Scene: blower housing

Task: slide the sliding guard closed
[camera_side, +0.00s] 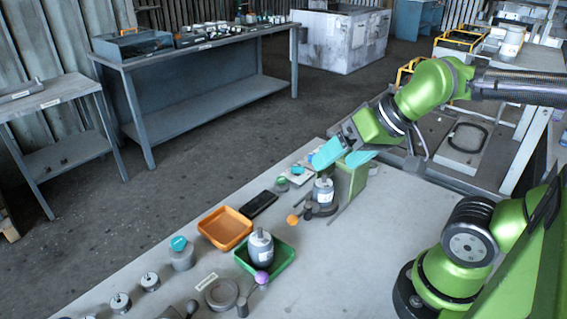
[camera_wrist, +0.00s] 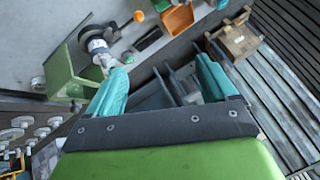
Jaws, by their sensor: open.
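A green housing-like block (camera_side: 351,182) stands upright on the grey workbench (camera_side: 340,255), and it shows at the left in the wrist view (camera_wrist: 62,78). A grey and white cylindrical part (camera_side: 323,191) with a dark base stands right beside it, also in the wrist view (camera_wrist: 97,44). I cannot tell which piece is the sliding guard; it may be part of this green unit. My gripper (camera_side: 343,157) has teal fingers spread apart and hangs just above the block and cylinder. In the wrist view my gripper (camera_wrist: 160,66) is empty between its fingers and partly hides the unit's edge.
An orange tray (camera_side: 225,228), a green tray (camera_side: 286,250) holding a grey cylinder (camera_side: 261,248), and a black flat object (camera_side: 259,204) lie to the left. The bench front right is clear.

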